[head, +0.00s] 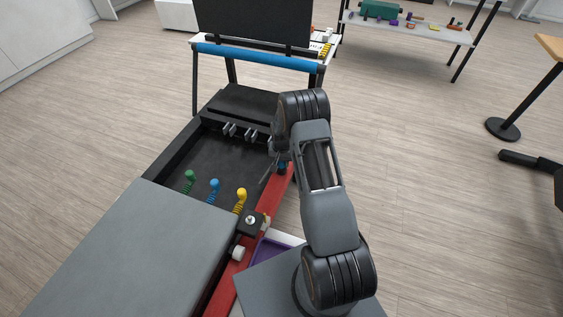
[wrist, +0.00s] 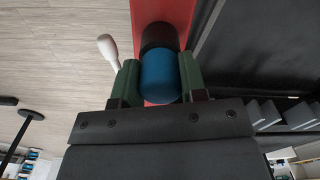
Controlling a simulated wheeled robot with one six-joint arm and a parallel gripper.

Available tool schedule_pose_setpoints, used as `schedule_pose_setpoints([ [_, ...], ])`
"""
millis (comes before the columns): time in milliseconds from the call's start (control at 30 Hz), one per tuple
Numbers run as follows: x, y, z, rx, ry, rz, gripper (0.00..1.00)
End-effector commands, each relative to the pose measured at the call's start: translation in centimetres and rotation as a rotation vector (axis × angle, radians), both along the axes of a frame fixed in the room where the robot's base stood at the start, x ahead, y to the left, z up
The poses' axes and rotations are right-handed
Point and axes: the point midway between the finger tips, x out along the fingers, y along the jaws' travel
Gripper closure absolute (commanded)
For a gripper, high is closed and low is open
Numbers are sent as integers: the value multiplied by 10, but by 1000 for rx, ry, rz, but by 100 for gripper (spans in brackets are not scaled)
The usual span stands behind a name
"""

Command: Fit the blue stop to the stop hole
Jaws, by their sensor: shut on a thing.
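The blue stop (wrist: 160,76) is a short blue cylinder between the two dark green fingers of my gripper (wrist: 159,82) in the wrist view. The fingers are shut on its sides. A dark round part (wrist: 159,37) shows just beyond it, over the red rail (wrist: 145,6); I cannot tell whether this belongs to the stop or the rail. In the head view my gripper (head: 277,170) is at the red rail (head: 272,203), with a bit of blue showing beside it, largely covered by my arm. The stop hole is not clearly visible.
Green (head: 189,181), blue (head: 214,190) and yellow (head: 240,200) coiled pieces stand left of the rail. A white-handled part (wrist: 108,47) shows left of the fingers.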

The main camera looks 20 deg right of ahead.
Motion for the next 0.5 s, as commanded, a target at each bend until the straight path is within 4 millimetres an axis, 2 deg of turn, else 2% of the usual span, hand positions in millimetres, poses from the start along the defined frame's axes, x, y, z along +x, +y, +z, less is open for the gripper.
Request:
schedule_pose_setpoints([
  [33,0,0,-2,-1,-1,0,86],
  [67,0,0,-1,-1,-1,0,59],
  [100,0,0,-1,-1,-1,0,56],
  [333,0,0,-1,0,0,0,34],
  [500,0,0,-1,0,0,0,31],
])
